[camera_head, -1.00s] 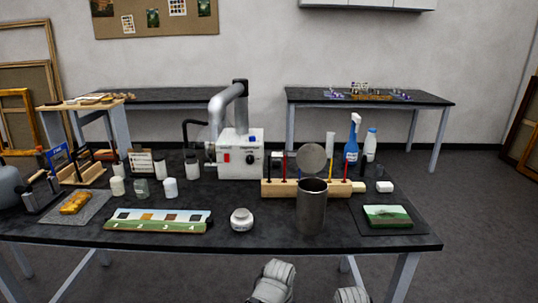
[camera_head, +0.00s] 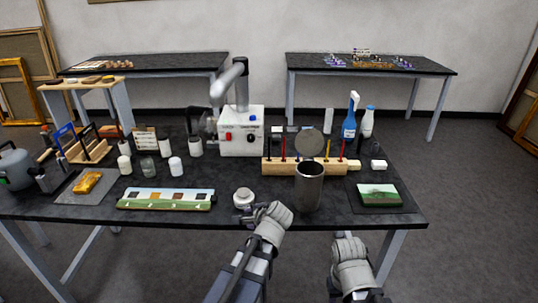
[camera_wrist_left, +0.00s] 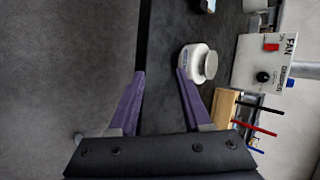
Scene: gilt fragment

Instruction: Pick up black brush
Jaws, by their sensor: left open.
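The black brush (camera_head: 268,147) stands upright at the left end of a wooden brush rack (camera_head: 275,168). In the left wrist view a black brush handle (camera_wrist_left: 259,107) sticks out of the rack (camera_wrist_left: 224,110), beside a red and a blue one. My left gripper (camera_wrist_left: 160,74) is open and empty, with the rack just beyond its right finger. In the head view my left gripper (camera_head: 243,212) is at the table's front edge, by the white jar (camera_head: 243,196), left of and nearer than the rack.
A tall metal cylinder (camera_head: 309,188) stands before the rack, with a round disc (camera_head: 309,143) behind it. The white fan box (camera_head: 242,137) is behind left. A painted panel strip (camera_head: 166,199) lies left, a green picture (camera_head: 378,195) right.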

